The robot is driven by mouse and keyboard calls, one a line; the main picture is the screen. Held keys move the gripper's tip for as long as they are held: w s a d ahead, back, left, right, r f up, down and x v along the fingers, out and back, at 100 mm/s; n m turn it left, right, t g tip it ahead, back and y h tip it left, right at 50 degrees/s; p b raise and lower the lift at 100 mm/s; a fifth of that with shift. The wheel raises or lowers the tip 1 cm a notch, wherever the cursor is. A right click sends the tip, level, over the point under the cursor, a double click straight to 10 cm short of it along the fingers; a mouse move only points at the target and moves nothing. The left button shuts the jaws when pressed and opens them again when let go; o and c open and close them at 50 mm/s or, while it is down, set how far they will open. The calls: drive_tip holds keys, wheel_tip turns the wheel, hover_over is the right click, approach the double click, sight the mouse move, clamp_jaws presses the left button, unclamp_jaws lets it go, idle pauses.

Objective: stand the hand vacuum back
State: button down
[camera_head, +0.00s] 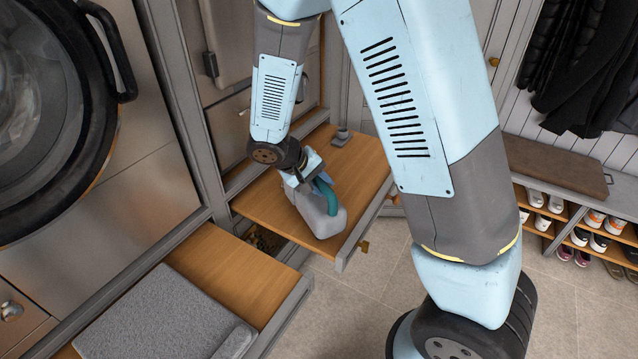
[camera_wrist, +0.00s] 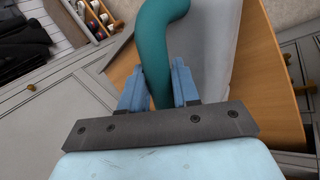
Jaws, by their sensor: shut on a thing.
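The hand vacuum (camera_head: 322,222) has a grey body and a teal curved handle. It is over the front part of a pulled-out wooden shelf (camera_head: 272,205); I cannot tell whether it touches the wood. My gripper (camera_head: 316,183) is shut on the teal handle. In the wrist view, the blue fingers of my gripper (camera_wrist: 160,88) stand on both sides of the handle, with the vacuum's grey body (camera_wrist: 208,45) beyond. A small grey holder (camera_head: 341,137) stands at the back of the shelf, apart from the vacuum.
A lower drawer (camera_head: 235,265) is pulled out, with a grey folded cloth (camera_head: 160,318) on it. A round-door machine (camera_head: 50,110) is at the left. A bench with shoes (camera_head: 575,215) is at the right, under dark coats (camera_head: 585,70). Tiled floor lies between.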

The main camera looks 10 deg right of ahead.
drive_tip(key=c, duration=0.8)
unclamp_jaws()
drive_tip(key=shift+o, duration=0.2)
drive_tip(key=v, duration=1.3)
drive_tip(key=shift+a+r, duration=0.25)
drive_tip(key=shift+r, duration=0.05)
drive_tip(key=shift+s, duration=0.1)
drive_tip(key=s+d+r+m+t+y, duration=0.1)
drive_tip(key=s+d+r+m+y, duration=0.1)
drive_tip(key=s+d+r, duration=0.6)
drive_tip(key=s+d+r+m+t+y, duration=0.2)
drive_tip(key=s+d+r+y, duration=0.2)
drive_tip(key=s+d+r, duration=0.4)
drive_tip(key=d+r, duration=0.1)
drive_tip(key=d, duration=0.6)
drive_tip(key=shift+r+y, duration=0.25)
drive_tip(key=shift+y, duration=0.15)
